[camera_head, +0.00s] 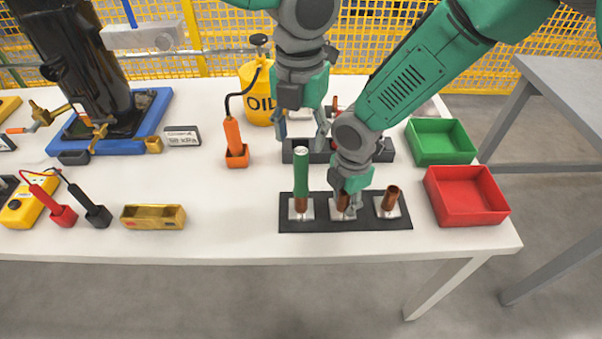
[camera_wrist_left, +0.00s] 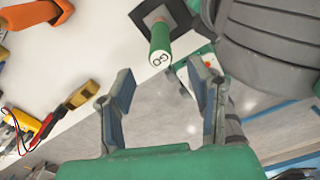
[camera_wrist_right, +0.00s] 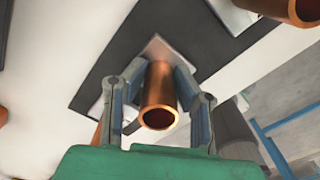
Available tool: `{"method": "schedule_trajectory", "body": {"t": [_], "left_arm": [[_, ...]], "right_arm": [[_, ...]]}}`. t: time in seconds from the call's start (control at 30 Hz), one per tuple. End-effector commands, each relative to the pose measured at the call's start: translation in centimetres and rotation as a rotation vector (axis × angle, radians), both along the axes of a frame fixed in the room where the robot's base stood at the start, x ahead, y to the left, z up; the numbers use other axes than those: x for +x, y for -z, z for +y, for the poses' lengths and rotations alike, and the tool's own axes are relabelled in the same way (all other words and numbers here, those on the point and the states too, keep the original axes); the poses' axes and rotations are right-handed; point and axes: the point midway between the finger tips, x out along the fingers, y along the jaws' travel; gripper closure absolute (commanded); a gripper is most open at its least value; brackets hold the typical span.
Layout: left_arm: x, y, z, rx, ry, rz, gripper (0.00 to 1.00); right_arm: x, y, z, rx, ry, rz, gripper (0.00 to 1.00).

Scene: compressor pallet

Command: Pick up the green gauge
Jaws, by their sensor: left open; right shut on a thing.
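The green gauge (camera_head: 301,172) is a slim green cylinder standing upright in the left copper tube of the black plate (camera_head: 372,223). Its end, marked "GO", faces the camera in the left wrist view (camera_wrist_left: 160,55). My left gripper (camera_head: 303,135) is open and empty, just behind and above the gauge; in the left wrist view its fingers (camera_wrist_left: 162,82) are apart, with the gauge beyond their tips. My right gripper (camera_head: 346,196) is shut on the middle copper tube (camera_wrist_right: 160,98), which stands on the plate. The right copper tube (camera_head: 391,196) stands free.
A green bin (camera_head: 440,139) and a red bin (camera_head: 466,194) stand at the right. An orange-handled tool (camera_head: 234,140) in a holder and a yellow oil can (camera_head: 257,92) are to the left. A brass-coloured box (camera_head: 153,216) lies near the front edge. Clear table lies left of the plate.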

Motion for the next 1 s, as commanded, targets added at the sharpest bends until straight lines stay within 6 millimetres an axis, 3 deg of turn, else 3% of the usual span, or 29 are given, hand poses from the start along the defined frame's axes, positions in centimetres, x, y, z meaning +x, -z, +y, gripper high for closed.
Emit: {"method": "schedule_trajectory", "body": {"t": [0.2, 0.47, 0.7, 1.0], "left_arm": [[-0.1, 4.0, -0.1, 0.002, -0.001, 0.005, 0.54], [0.0, 6.0, -0.1, 0.0, -0.004, 0.003, 0.54], [0.2, 9.5, -0.2, 0.0, -0.004, 0.003, 0.54], [0.3, 10.4, -0.2, 0.0, -0.004, 0.0, 0.54]], "right_arm": [[0.0, 0.0, -0.1, 0.001, 0.0, 0.0, 1.0], [0.0, 0.0, -0.1, 0.001, 0.0, -0.001, 1.0], [0.0, 0.0, -0.1, 0.001, 0.0, 0.0, 1.0], [0.0, 0.0, -0.1, 0.001, 0.0, 0.0, 1.0]]}}
